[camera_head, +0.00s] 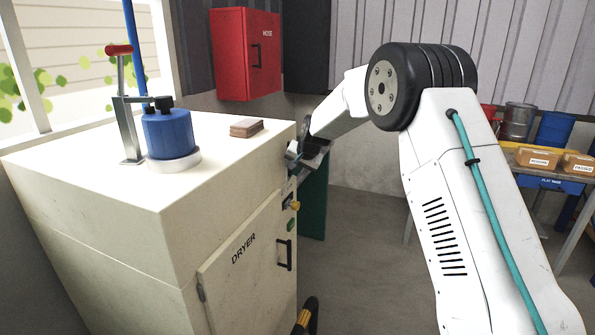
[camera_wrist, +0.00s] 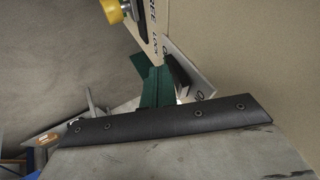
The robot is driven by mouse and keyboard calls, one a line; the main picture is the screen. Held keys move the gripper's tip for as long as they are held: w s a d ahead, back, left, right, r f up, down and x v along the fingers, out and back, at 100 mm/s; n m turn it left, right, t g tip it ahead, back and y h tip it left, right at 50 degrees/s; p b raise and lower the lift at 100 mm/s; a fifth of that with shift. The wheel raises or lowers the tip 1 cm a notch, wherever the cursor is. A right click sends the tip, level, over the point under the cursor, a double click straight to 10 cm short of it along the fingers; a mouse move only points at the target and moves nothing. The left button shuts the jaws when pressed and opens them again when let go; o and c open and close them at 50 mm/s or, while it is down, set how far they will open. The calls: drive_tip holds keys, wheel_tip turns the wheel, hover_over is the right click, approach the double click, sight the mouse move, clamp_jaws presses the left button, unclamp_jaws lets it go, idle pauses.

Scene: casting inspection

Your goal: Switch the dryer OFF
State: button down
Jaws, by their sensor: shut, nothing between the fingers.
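The dryer (camera_head: 235,250) is a cream cabinet marked DRYER, with a black door handle (camera_head: 284,255). A yellow knob (camera_head: 294,205) sits on a small dark panel (camera_head: 287,200) above the handle, on the right-hand side. A green round button (camera_head: 290,224) is just below it. My gripper (camera_head: 294,158) is shut and empty at the dryer's upper right edge, above the panel and apart from the yellow knob. In the wrist view a yellow knob (camera_wrist: 114,10) shows at the top edge, by a pale plate with partly cut-off lettering. The knob's setting cannot be read.
On the dryer top stand a blue pot (camera_head: 168,135), a lever press (camera_head: 128,110) and a stack of brown plates (camera_head: 246,128). A red hose cabinet (camera_head: 245,55) hangs behind. A table with cardboard boxes (camera_head: 537,158) is at right. The floor between is clear.

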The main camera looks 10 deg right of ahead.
drive_tip(key=shift+r, duration=0.85)
drive_tip(key=s+d+r, duration=0.4)
drive_tip(key=s+r, duration=0.3)
drive_tip(key=r, duration=0.1)
drive_tip(key=shift+s+d+r, duration=0.35)
drive_tip(key=shift+s+d, duration=0.05)
